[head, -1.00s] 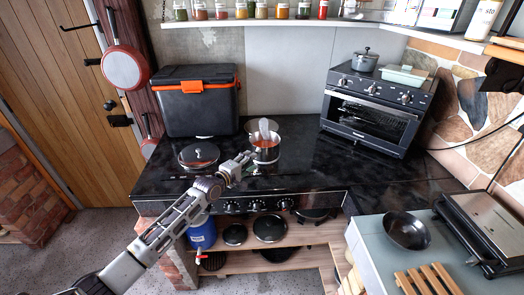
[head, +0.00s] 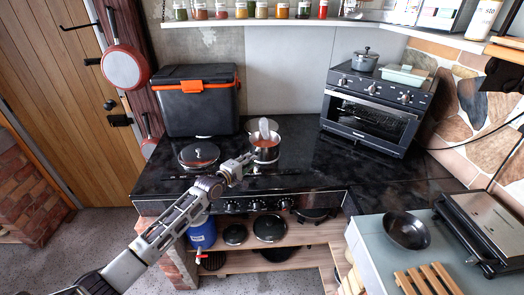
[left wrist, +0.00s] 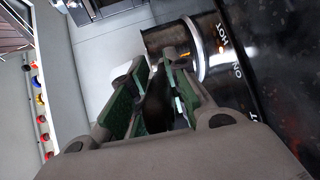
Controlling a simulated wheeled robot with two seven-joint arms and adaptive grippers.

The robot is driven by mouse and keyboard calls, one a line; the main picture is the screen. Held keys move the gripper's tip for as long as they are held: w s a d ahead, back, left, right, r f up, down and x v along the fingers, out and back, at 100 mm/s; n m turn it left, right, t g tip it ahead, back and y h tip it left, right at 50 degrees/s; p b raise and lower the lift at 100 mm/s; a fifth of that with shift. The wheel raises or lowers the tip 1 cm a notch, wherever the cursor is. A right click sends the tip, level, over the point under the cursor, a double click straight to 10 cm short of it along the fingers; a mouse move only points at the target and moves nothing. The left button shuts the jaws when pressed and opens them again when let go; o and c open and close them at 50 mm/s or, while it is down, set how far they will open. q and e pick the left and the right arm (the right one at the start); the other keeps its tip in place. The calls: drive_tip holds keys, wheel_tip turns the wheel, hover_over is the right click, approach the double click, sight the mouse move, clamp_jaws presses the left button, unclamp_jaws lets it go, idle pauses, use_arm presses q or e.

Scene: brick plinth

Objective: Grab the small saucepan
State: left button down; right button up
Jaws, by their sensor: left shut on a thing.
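The small saucepan (head: 266,154) is a shiny steel pot standing on the black stove top, with a pale utensil leaning up out of it. My left gripper (head: 250,157) is at its near left side, shut on its handle. In the left wrist view, the green-padded fingers of the left gripper (left wrist: 157,85) lie on both sides of the dark handle, with the saucepan's steel side (left wrist: 172,38) just beyond. Part of the handle is hidden by the fingers. My right gripper is not in view.
A lidded pan (head: 199,154) stands left of the saucepan. A black cooler box (head: 200,105) is behind it, and a toaster oven (head: 372,110) stands at right. The stove top right of the saucepan is clear.

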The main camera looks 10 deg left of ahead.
use_arm(q)
drive_tip(key=shift+r, duration=0.15)
idle(0.3)
drive_tip(key=shift+w+r, duration=0.1)
drive_tip(key=shift+r, duration=0.15)
drive_tip(key=shift+r, duration=4.7)
